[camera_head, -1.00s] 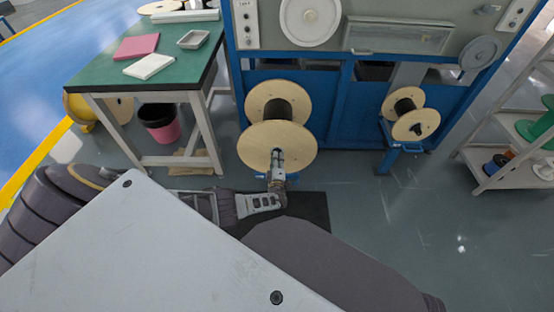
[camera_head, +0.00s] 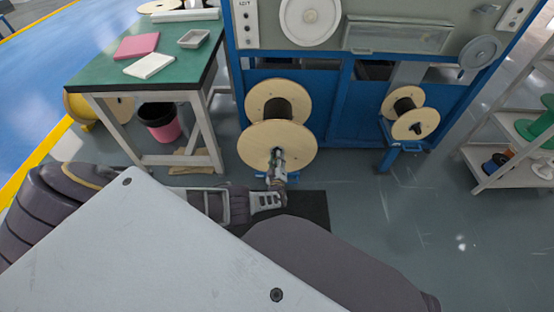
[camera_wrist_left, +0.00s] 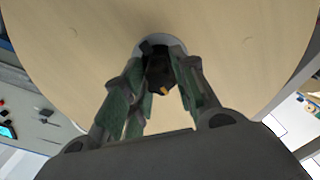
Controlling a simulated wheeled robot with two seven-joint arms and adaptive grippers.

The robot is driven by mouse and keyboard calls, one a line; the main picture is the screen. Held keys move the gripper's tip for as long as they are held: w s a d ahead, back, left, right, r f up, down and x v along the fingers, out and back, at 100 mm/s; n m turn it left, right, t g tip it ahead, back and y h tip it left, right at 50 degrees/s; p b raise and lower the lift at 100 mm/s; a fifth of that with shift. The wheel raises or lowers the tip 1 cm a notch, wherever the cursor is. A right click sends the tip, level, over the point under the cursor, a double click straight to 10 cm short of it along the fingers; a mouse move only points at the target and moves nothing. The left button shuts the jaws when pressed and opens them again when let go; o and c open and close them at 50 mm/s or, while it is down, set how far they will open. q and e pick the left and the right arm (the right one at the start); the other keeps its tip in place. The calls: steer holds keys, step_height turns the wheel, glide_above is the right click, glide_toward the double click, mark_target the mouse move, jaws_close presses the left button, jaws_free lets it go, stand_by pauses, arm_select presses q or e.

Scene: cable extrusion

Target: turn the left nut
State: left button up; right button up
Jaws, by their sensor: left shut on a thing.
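The left nut (camera_wrist_left: 160,72) is a dark piece at the centre of the large wooden spool's face, on a light round hub in the left wrist view. The spool (camera_head: 275,135) stands in front of the blue machine in the head view, with black cable wound between its two flanges. My left gripper (camera_head: 278,156) reaches the middle of the spool's front flange. In the left wrist view my left gripper (camera_wrist_left: 160,80) has its green-padded fingers on both sides of the nut, shut on it. The fingers partly hide the nut. My right gripper is in neither view.
A smaller spool (camera_head: 410,116) sits on a blue stand to the right. A green-topped table (camera_head: 100,67) stands at the left with a dark and pink bin (camera_head: 160,122) under it. A shelf (camera_head: 500,175) is at the far right.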

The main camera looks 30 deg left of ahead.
arm_select(q)
steer(key=shift+a, duration=0.1)
steer(key=o, duration=1)
